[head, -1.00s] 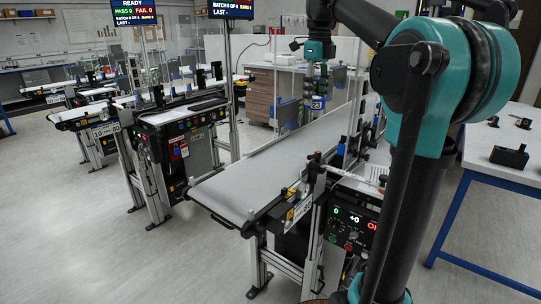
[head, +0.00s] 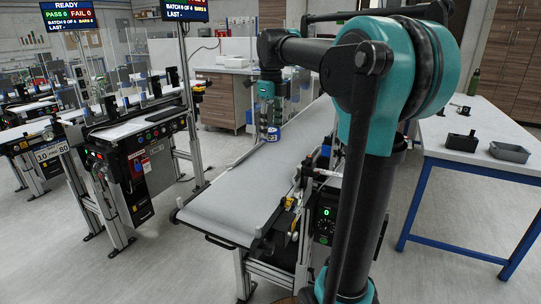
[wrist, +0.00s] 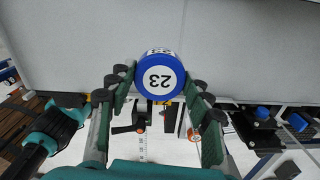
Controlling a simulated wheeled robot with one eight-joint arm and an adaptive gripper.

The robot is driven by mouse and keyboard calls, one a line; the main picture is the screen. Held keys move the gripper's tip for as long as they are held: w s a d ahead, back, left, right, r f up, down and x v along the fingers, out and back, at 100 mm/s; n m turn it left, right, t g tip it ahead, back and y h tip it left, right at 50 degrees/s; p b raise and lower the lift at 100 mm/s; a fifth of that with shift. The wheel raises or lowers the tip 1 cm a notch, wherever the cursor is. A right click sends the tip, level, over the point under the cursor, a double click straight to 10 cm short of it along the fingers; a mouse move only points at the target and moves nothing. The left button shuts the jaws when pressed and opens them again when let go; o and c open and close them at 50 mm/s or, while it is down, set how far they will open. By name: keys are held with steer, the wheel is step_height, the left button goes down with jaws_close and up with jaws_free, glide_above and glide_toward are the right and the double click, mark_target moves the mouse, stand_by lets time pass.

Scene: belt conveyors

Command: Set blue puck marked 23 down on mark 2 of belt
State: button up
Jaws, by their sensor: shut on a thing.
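Mark 2 cannot be made out in either view.
A control box (head: 326,212) and small fittings line the belt's right side. Another conveyor (head: 140,125) stands to the left. A blue-legged table (head: 470,150) with dark trays is at the right. The near belt surface is clear.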

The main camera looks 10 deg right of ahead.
step_height(320, 180, down, 10)
steer(key=shift+r, duration=0.15)
stand_by(0.3)
steer(key=o, duration=1.2)
step_height(320, 180, up, 12)
steer(key=shift+r, duration=0.1)
